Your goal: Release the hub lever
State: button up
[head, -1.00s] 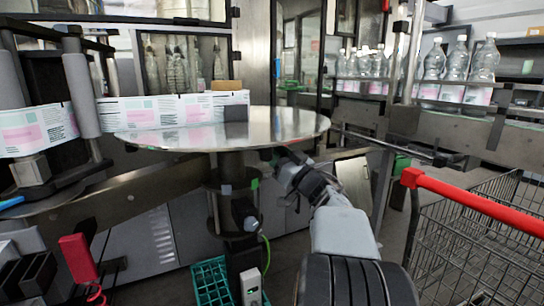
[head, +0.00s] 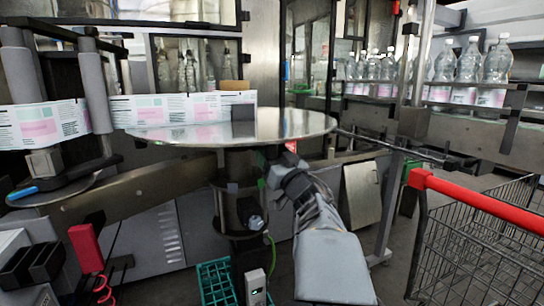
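The round steel reel table (head: 285,124) stands in the middle of the head view on a dark hub column (head: 234,166). My arm reaches up from the bottom, and my gripper (head: 272,158) is at the underside of the table, just right of the column. Its fingers are small, dark and partly hidden under the rim, so I cannot tell if they are open or shut. A small red part (head: 291,146) shows just above the gripper under the rim. I cannot tell whether it is the hub lever or whether my gripper touches it.
A printed label web (head: 180,108) runs across the left to the table's edge. A shopping cart with a red handle (head: 470,199) stands at the right. A green crate (head: 216,282) is on the floor below. Bottles (head: 470,65) line a conveyor at the back right.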

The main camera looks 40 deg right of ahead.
jog(key=shift+s, duration=0.1)
jog(key=p+v, duration=0.1)
jog(key=v, duration=1.2)
jog(key=shift+s+f, duration=0.2)
jog(key=shift+s, duration=0.1)
jog(key=shift+a, duration=0.1)
